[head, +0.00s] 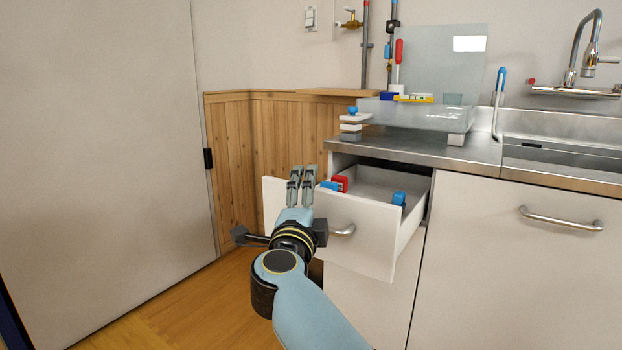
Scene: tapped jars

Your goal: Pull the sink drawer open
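The sink drawer (375,243) is a white drawer under the left end of the steel counter, and it stands pulled out. Its inside shows, with a red item (341,182) and small blue items in it. Its metal bar handle (343,231) is on the drawer front, partly hidden by my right gripper. My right gripper (303,170) is in front of the left part of the drawer front, with its fingers pointing up, left of and above the handle. The fingers look close together; whether they are shut is unclear. They do not hold the handle. My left gripper is not in view.
A white cabinet door (515,260) with a bar handle (560,219) is right of the drawer. The steel counter (440,152) carries a clear stand and holds a sink with a tap (585,62). A large pale door (100,160) is at left. Wooden floor (180,310) lies clear between.

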